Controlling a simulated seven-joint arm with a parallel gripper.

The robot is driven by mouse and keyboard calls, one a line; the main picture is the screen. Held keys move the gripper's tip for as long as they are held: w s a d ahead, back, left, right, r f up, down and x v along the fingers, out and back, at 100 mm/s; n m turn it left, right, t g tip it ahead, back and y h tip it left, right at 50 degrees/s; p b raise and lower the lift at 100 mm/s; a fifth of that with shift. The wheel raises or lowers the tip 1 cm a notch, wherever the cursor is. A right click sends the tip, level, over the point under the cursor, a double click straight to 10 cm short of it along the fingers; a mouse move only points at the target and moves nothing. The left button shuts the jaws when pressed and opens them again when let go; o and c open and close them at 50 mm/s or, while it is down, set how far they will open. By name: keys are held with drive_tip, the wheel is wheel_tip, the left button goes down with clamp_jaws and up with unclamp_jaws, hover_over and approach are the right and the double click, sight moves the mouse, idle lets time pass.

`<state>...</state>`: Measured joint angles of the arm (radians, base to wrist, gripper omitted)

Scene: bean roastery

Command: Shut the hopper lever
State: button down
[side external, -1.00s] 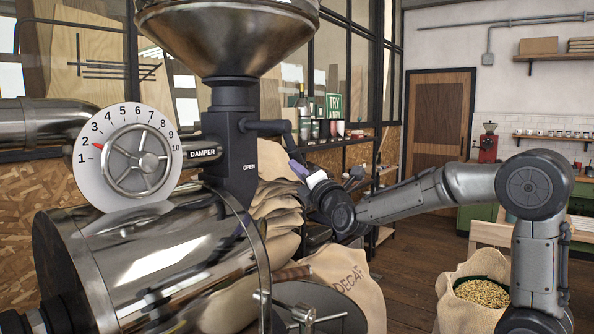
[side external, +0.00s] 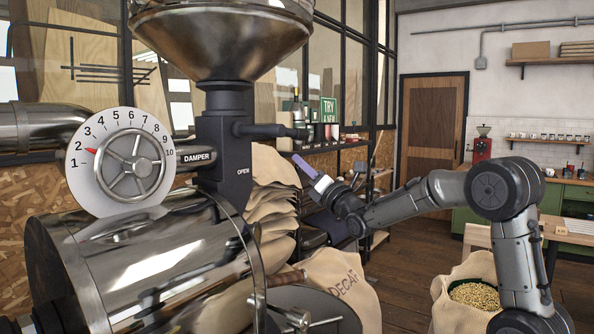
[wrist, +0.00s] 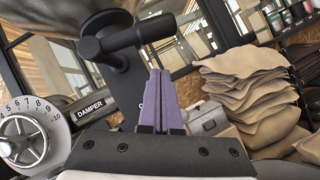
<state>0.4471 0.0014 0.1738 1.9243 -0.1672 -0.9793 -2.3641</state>
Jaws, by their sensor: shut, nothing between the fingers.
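The hopper lever (side external: 268,130) is a black bar sticking out to the right from the black neck (side external: 222,145) under the metal hopper (side external: 225,35). It lies about level; the word OPEN is marked lower on the neck. In the wrist view the lever's thick dark handle (wrist: 138,35) runs across from a round hub, above my fingers. My gripper (side external: 299,160), with purple fingers, is shut and empty. It is below and to the right of the lever's end, apart from it in the side view. The fingers also show in the wrist view (wrist: 160,75).
The roaster drum (side external: 140,260) and damper dial (side external: 125,162) are at the left. Stacked sacks (side external: 270,215) stand behind the neck, and a DECAF sack (side external: 345,285) is below my gripper. A sack of beans (side external: 472,295) is at lower right. Open air surrounds my gripper on the right.

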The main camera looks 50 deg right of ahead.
drive_tip(key=shift+d+r+n+t+y, duration=0.35)
drive_tip(key=shift+d+r+n+y, duration=0.35)
drive_tip(key=shift+n, duration=0.7)
drive_tip(key=shift+d+r+n+t+y, duration=0.4)
drive_tip(key=shift+r+n+y, duration=0.35)
drive_tip(key=shift+n+y, duration=0.55)
drive_tip(key=shift+d+r+n+t+y, duration=0.25)
drive_tip(key=shift+d+r+n+y, duration=0.45)
drive_tip(key=shift+n, duration=0.8)
drive_tip(key=shift+r, duration=0.1)
approach(304, 140)
drive_tip(key=s+f, duration=0.2)
drive_tip(key=f, duration=0.1)
drive_tip(key=s+f, duration=0.1)
drive_tip(key=shift+s+d+f, duration=0.1)
drive_tip(key=shift+d+f, duration=0.05)
drive_tip(key=shift+f, duration=0.25)
